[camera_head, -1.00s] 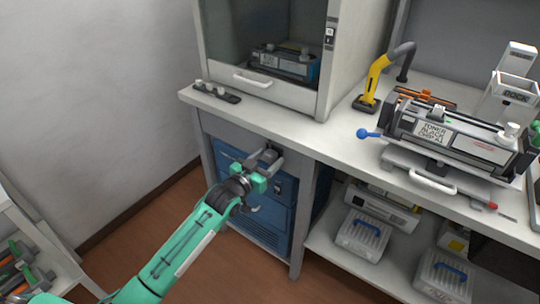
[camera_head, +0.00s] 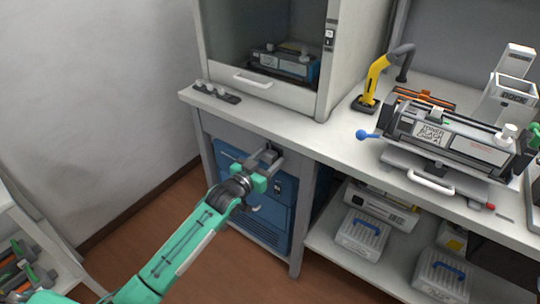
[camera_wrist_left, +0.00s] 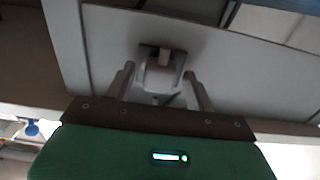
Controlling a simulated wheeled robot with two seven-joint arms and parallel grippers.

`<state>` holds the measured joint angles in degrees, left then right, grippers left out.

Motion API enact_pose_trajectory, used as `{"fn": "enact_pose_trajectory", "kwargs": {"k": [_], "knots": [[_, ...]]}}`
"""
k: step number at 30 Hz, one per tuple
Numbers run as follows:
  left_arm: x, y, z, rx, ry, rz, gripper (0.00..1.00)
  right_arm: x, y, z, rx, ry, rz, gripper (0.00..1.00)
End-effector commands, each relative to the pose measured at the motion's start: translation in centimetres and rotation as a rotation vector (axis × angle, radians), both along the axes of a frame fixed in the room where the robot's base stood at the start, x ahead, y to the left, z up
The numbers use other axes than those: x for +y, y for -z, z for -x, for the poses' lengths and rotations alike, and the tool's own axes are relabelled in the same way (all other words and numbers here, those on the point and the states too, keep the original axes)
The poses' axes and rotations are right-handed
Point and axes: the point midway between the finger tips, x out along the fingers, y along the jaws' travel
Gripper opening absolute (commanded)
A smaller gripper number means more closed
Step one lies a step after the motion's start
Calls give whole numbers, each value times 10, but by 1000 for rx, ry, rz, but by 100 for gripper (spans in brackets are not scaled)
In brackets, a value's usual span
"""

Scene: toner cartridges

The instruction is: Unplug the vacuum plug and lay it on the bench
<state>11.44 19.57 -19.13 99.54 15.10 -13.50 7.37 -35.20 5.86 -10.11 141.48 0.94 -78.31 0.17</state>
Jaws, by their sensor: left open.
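The vacuum plug (camera_wrist_left: 160,78) is a pale grey block at a dark-framed socket (camera_wrist_left: 146,52) on a grey panel in the left wrist view. It looks seated there. My left gripper (camera_wrist_left: 162,88) is open, with one finger on each side of the plug; contact cannot be told. In the head view my left gripper (camera_head: 268,156) reaches under the front edge of the bench (camera_head: 285,128), in front of a blue cabinet (camera_head: 283,190). The plug is mostly hidden there by the gripper. My right gripper is not in view.
A glass-fronted hood (camera_head: 270,45) stands on the bench. A strip with knobs (camera_head: 217,93) lies at the bench's left end. A yellow arm-shaped hose (camera_head: 374,80) and a toner cartridge (camera_head: 440,135) stand to the right. Bare bench top shows between hood and cartridge.

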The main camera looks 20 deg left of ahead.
Motion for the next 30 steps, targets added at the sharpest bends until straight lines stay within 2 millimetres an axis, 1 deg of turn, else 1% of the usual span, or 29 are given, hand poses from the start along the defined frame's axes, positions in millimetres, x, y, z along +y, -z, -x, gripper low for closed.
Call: {"fn": "enact_pose_trajectory", "kwargs": {"k": [5, 6, 8, 9, 13, 14, 19, 30], "knots": [[0, 1, 0, 0, 0, 0, 55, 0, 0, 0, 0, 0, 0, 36], [0, 1, 0, 0, 0, 0, 47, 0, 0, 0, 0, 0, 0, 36], [0, 0, 0, 0, 0, 0, 35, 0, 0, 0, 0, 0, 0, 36], [0, 0, 0, 0, 0, 0, 27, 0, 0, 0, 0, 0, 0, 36], [0, 0, 0, 0, 0, 0, 2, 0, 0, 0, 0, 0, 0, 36], [0, 0, 0, 0, 0, 0, 0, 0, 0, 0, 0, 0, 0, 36], [1, -1, 2, 0, 0, 0, 0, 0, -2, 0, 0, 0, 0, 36], [6, -1, 17, 1, 0, 0, 0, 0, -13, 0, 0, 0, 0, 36]]}}
